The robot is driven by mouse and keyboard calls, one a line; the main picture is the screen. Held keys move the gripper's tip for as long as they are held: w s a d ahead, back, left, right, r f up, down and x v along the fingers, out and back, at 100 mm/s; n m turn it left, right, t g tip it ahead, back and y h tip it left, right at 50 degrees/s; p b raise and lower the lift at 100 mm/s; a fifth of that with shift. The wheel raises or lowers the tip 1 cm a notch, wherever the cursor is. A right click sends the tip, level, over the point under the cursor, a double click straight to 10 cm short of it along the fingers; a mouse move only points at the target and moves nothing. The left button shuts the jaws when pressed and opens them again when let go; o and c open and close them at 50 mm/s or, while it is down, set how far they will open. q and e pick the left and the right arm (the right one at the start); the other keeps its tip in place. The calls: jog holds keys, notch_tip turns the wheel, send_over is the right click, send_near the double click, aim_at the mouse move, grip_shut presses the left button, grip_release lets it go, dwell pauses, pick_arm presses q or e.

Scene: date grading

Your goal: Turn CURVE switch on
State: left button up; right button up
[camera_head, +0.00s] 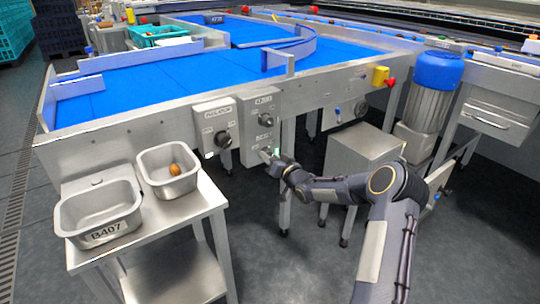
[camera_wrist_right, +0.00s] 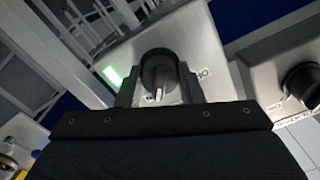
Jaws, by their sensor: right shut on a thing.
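The lower dial (camera_wrist_right: 158,70) of the right-hand grey switch box (camera_head: 245,112) is a black round knob with a light pointer mark. The box's small lettering is too blurred for me to confirm the name CURVE. My right gripper (camera_head: 271,158) is at this lower dial and mostly hides it in the head view. In the right wrist view my right gripper (camera_wrist_right: 158,88) is shut on the dial, one finger on each side. A green lamp (camera_wrist_right: 113,76) is lit beside the dial. Part of a label shows on its other side. My left gripper is not in view.
Another black knob (camera_head: 265,119) is above on the same box. A second switch box (camera_head: 207,112) with its own knob (camera_head: 222,139) is to the left. A steel stand (camera_head: 205,192) carries two bins. A grey cabinet (camera_head: 362,150) stands right of the boxes, under the blue conveyor (camera_head: 120,95).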

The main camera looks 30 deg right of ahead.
jog(key=shift+m, duration=0.7)
jog(key=shift+f, duration=0.1)
jog(key=o, duration=1)
jog(key=s+p, duration=0.2)
jog(key=s, duration=0.5)
jog(key=shift+s+d, duration=0.3)
jog(key=shift+s, duration=0.1)
